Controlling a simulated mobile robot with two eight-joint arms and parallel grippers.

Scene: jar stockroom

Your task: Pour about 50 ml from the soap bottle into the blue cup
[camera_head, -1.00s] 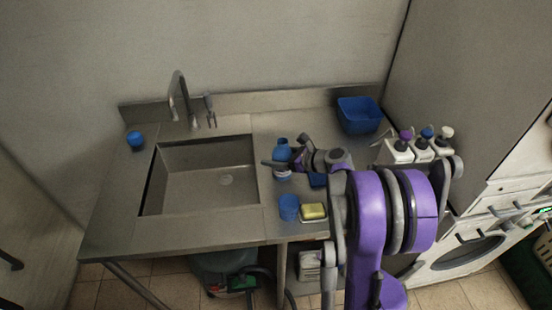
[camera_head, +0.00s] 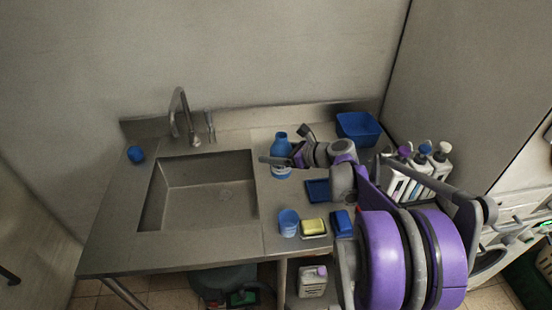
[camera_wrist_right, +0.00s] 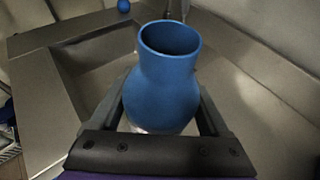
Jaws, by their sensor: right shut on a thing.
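The soap bottle (camera_head: 281,141) is blue with a pale lower part and an open mouth. In the head view it is upright over the counter, right of the sink. My right gripper (camera_head: 283,162) is shut on it from the right. In the right wrist view the bottle (camera_wrist_right: 163,95) sits between the two fingers, its mouth up; its base is hidden. The blue cup (camera_head: 289,223) stands upright on the counter nearer the front, apart from the bottle. My left gripper is in neither view.
A yellow sponge (camera_head: 313,226) lies just right of the cup, with a blue item (camera_head: 342,222) beyond it. A blue bin (camera_head: 358,128) stands at the back right, near several capped white bottles (camera_head: 422,170). The sink (camera_head: 205,190) opens to the left. A tap (camera_head: 184,115) stands behind it.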

